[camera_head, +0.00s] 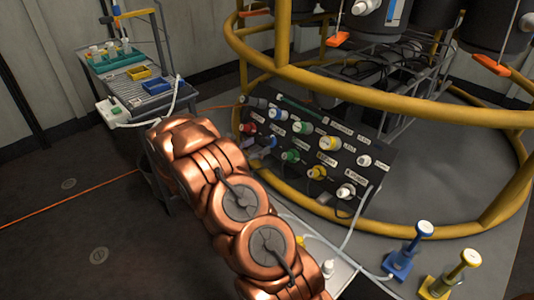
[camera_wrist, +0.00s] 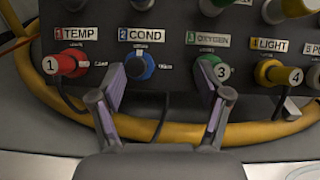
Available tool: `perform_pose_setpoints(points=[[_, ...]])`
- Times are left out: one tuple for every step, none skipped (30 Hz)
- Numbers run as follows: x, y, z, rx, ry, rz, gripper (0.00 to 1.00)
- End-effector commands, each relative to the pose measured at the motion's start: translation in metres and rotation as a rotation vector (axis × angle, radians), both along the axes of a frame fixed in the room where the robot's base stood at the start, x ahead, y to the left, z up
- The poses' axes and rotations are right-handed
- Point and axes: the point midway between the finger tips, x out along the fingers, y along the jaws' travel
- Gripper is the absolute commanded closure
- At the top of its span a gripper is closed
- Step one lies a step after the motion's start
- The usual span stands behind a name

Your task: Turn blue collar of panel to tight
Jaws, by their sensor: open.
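The dark panel (camera_head: 364,178) with rows of coloured collars stands inside the yellow ring frame in the head view. The left finger is just left of the blue collar and the right finger is nearer the green collar. I cannot tell the gap in depth.
In the wrist view a red collar (camera_wrist: 67,64) with plug 1 is left, a green collar (camera_wrist: 214,74) with plug 3 and a yellow collar (camera_wrist: 277,73) with plug 4 are right. A yellow rail (camera_wrist: 180,131) runs below. A cart (camera_head: 140,73) stands back left.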

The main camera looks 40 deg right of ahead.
Motion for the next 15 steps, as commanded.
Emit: perform_pose_setpoints(points=[[0.007, -0.001, -0.021, -0.009, 0.024, 0.023, 0.24], [0.011, -0.001, -0.027, -0.014, 0.035, 0.034, 0.24], [0.015, -0.002, -0.034, -0.021, 0.047, 0.05, 0.24], [0.018, -0.002, -0.037, -0.024, 0.054, 0.058, 0.24], [0.02, -0.002, -0.04, -0.028, 0.06, 0.066, 0.24], [0.023, -0.002, -0.043, -0.031, 0.066, 0.074, 0.24], [0.024, -0.003, -0.045, -0.033, 0.069, 0.078, 0.24], [0.025, -0.003, -0.046, -0.034, 0.072, 0.081, 0.24], [0.026, -0.005, -0.047, -0.035, 0.073, 0.084, 0.24], [0.026, -0.007, -0.047, -0.036, 0.074, 0.085, 0.24], [0.027, -0.009, -0.047, -0.036, 0.075, 0.086, 0.24], [0.027, -0.013, -0.047, -0.036, 0.075, 0.085, 0.24], [0.027, -0.016, -0.048, -0.035, 0.075, 0.084, 0.24], [0.027, -0.02, -0.048, -0.035, 0.075, 0.084, 0.24], [0.027, -0.026, -0.048, -0.035, 0.074, 0.082, 0.24]])
